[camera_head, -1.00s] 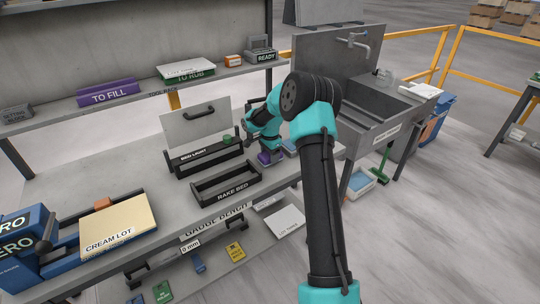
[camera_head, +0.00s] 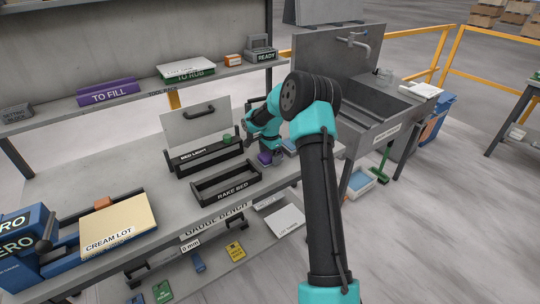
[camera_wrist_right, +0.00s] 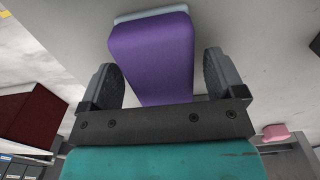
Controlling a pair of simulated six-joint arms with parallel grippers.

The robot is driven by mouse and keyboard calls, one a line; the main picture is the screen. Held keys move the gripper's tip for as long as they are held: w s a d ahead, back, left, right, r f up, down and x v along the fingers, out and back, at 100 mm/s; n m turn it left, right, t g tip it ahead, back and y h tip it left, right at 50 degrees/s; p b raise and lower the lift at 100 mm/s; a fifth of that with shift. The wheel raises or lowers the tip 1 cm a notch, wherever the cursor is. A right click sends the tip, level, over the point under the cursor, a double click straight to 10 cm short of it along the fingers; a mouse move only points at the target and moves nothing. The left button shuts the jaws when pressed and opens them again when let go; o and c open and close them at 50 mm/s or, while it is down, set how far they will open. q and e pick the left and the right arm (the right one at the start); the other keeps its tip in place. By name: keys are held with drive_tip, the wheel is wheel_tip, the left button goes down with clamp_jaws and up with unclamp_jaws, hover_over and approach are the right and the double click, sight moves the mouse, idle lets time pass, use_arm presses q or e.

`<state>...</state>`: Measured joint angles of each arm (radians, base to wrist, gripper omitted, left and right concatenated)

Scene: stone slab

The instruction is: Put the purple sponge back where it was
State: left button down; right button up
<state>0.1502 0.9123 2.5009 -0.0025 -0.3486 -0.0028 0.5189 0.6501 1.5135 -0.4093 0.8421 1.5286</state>
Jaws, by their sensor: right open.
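The purple sponge (camera_head: 264,158) is on the bench top to the right of the rake bed tray, partly hidden by my right arm. In the right wrist view the sponge (camera_wrist_right: 152,55) is a purple block with a pale layer at its far edge. My right gripper (camera_wrist_right: 158,68) is open, with one finger on each side of the sponge. A gap shows between each finger and the sponge. In the head view my right gripper (camera_head: 272,156) is small and partly hidden at the sponge. My left gripper is not in view.
The rake bed tray (camera_head: 226,186) and the bed light tray (camera_head: 205,156) stand left of the sponge. A sink (camera_head: 385,105) is at the right. A dark red block (camera_wrist_right: 32,112) shows in the wrist view.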

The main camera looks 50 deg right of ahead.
wheel_tip(320, 180, up, 12)
idle(0.6)
idle(0.5)
